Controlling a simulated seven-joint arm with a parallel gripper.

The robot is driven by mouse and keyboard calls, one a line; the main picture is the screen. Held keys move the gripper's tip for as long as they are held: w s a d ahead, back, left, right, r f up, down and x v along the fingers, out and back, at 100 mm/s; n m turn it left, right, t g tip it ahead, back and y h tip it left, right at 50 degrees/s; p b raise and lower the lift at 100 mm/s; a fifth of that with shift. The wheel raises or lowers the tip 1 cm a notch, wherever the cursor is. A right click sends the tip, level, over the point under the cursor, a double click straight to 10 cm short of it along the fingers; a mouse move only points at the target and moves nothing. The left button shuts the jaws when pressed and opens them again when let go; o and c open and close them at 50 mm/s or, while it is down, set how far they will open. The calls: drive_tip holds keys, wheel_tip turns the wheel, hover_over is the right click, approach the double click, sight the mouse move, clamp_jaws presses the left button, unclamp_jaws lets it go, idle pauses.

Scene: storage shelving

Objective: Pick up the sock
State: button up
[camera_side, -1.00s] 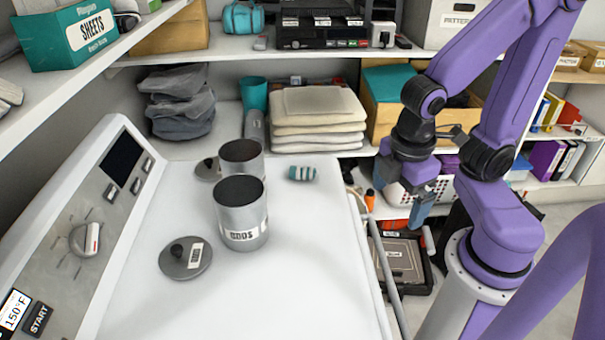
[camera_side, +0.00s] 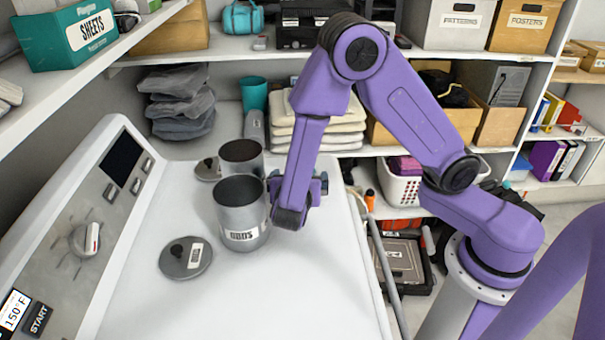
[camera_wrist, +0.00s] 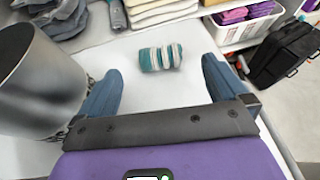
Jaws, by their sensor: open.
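The sock (camera_wrist: 160,58) is a small rolled bundle with teal, grey and white stripes. In the wrist view it lies on the white top of the machine (camera_wrist: 150,95), ahead of my gripper (camera_wrist: 160,88) and roughly centred between its two blue fingers. The fingers are apart and nothing is between them. In the side view my gripper (camera_side: 300,183) is low over the machine top, right of the metal canisters, and my arm hides the sock there.
A metal canister (camera_side: 240,215) stands close to my gripper's left finger and also fills the left of the wrist view (camera_wrist: 40,85). A second canister (camera_side: 241,158) stands behind it. A round lid (camera_side: 185,258) lies in front. Folded towels (camera_side: 345,128) sit on the shelf behind.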

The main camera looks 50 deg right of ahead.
drive_tip(key=shift+x, duration=3.55)
drive_tip(key=c, duration=1)
